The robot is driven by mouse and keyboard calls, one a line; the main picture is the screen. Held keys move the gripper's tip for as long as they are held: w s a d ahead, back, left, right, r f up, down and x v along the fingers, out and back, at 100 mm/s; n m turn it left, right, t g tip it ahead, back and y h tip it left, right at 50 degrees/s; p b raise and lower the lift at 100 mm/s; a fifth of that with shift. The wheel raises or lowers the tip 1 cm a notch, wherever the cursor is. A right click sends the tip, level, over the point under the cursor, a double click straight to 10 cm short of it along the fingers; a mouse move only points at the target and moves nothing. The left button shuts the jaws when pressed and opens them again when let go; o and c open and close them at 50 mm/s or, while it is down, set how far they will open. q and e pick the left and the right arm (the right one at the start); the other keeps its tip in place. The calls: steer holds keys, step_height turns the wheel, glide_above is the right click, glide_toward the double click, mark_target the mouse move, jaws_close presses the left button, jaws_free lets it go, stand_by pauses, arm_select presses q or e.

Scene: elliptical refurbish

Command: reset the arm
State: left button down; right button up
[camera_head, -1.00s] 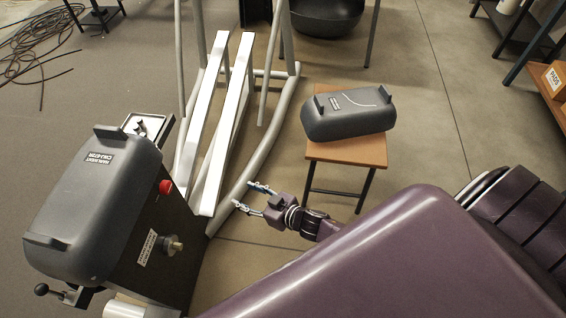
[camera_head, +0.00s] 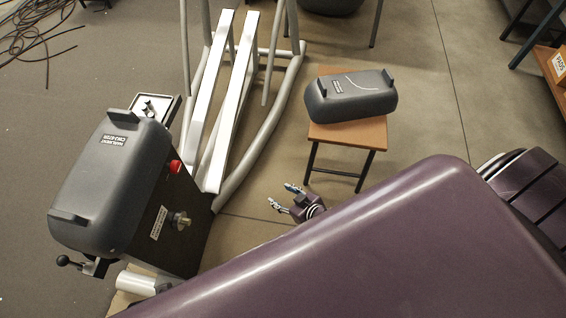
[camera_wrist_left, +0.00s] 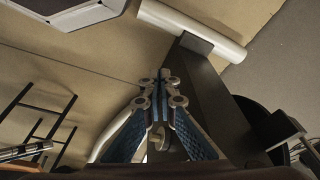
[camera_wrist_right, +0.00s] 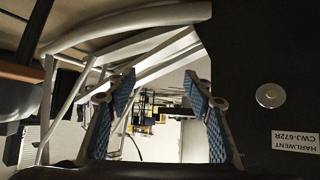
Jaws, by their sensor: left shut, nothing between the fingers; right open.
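My right gripper (camera_head: 281,195) is open and empty in the head view, between the elliptical's base and the stool. It also shows in the right wrist view (camera_wrist_right: 159,98), with blue-padded fingers spread and nothing between them. My left gripper (camera_wrist_left: 160,84) shows only in the left wrist view, its fingertips together and empty. In the head view it is hidden, and a large purple part of my body covers the lower right. The elliptical's grey housing (camera_head: 108,183) stands at left on a dark body with a red button (camera_head: 175,166) and a brass-coloured knob (camera_head: 180,220).
A loose grey cover (camera_head: 352,96) lies on a wooden-topped stool (camera_head: 345,135) right of my right gripper. White rails (camera_head: 235,95) and grey frame tubes run behind it. Cables (camera_head: 35,32) lie at upper left.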

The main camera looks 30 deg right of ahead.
stand_by(0.4)
arm_select(q)
steer(key=s+a+f+g, duration=0.1)
steer(key=s+a+f, duration=0.2)
steer(key=s+f, duration=1.6)
step_height(320, 180, down, 2)
steer(key=shift+s+a+f+g+p, duration=0.15)
steer(key=shift+f+g+p, duration=0.1)
steer(key=shift+g+p, duration=0.05)
arm_select(e)
steer(key=s+d+f+g+h, duration=0.1)
steer(key=s+f+g, duration=0.2)
steer(key=s, duration=0.9)
steer(key=s+d+f+g, duration=0.1)
steer(key=s+f+g, duration=0.2)
steer(key=s+f, duration=0.5)
steer(key=s+d+f+m+g+h, duration=0.1)
steer(key=s+f+g, duration=0.2)
steer(key=s, duration=1.3)
step_height(320, 180, down, 3)
steer(key=shift+f+h, duration=0.2)
steer(key=shift+h, duration=0.1)
